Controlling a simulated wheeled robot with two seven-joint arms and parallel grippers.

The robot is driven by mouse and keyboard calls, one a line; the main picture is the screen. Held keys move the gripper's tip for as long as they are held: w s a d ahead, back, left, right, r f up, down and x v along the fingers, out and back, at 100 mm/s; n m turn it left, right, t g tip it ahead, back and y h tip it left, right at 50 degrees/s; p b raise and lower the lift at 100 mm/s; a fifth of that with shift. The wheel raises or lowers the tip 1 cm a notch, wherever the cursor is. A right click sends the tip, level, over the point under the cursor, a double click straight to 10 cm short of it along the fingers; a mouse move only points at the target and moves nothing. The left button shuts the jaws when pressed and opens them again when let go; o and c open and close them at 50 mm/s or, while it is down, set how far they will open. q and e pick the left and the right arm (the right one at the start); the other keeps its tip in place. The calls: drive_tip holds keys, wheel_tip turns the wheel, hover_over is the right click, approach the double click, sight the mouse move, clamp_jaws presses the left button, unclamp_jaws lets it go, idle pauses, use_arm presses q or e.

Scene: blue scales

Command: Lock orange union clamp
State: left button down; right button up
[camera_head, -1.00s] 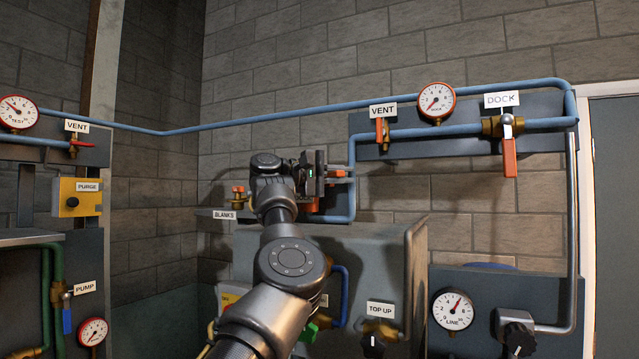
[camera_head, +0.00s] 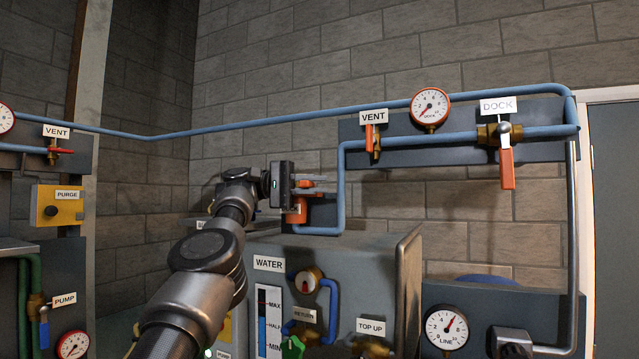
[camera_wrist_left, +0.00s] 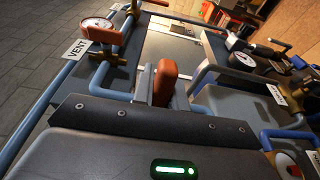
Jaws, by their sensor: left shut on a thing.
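The orange union clamp (camera_head: 297,212) sits at the lower end of the blue pipe loop, left of the vertical pipe. My left gripper (camera_head: 303,184) reaches it from the left, its dark body just beside and above the clamp. In the left wrist view the orange clamp part (camera_wrist_left: 165,80) stands up between the fingers of my left gripper (camera_wrist_left: 158,92), which is shut on it. The gripper body hides the clamp's lower part there, so I cannot tell its latch position. My right gripper is not in view.
The blue pipe (camera_head: 341,185) runs beside the clamp up to the back panel. The VENT valve (camera_head: 376,140), DOCK gauge (camera_head: 430,107) and orange DOCK lever (camera_head: 507,165) are to the right. A grey tank (camera_head: 370,262) stands below. Open space lies left of the gripper.

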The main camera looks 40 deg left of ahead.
use_arm(q)
drive_tip(key=c, duration=1.4)
unclamp_jaws()
drive_tip(key=shift+w, duration=0.1)
drive_tip(key=shift+s+a+r, duration=0.1)
drive_tip(key=shift+s+a, duration=0.2)
drive_tip(key=shift+a, duration=0.25)
drive_tip(key=p+v, duration=0.5)
drive_tip(key=v, duration=0.4)
drive_tip(key=shift+a, duration=0.2)
drive_tip(key=shift+s, duration=0.1)
